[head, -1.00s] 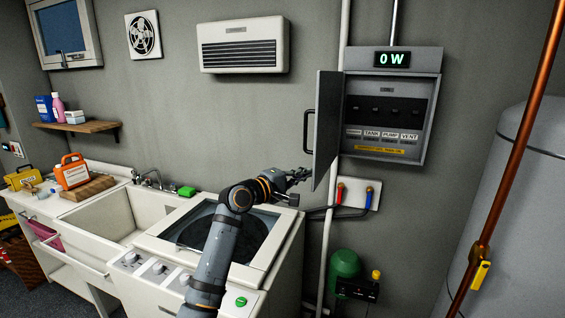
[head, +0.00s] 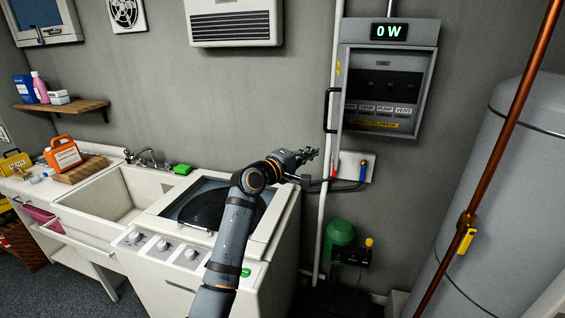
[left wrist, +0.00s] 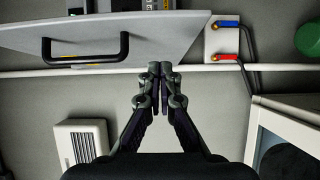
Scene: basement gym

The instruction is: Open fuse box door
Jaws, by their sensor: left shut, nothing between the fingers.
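The grey fuse box (head: 388,85) hangs on the wall with its inside showing, a row of dark switches above labels. Its door (head: 337,78) stands open at the box's left side, seen nearly edge-on, with a black handle (head: 328,110). In the left wrist view the door (left wrist: 165,32) spans the upper part, with its handle (left wrist: 86,49) at upper left. My left gripper (head: 309,154) is shut and empty, below and left of the handle. Its closed fingertips (left wrist: 160,68) appear just below the door's edge in the wrist view; contact cannot be told. My right gripper is out of view.
A white pipe (head: 325,210) runs up the wall behind the gripper. Red and blue valves (head: 356,168) sit below the box. A washing machine (head: 270,255) stands under my left arm. A copper pipe (head: 497,150) and a grey tank (head: 490,200) are at right.

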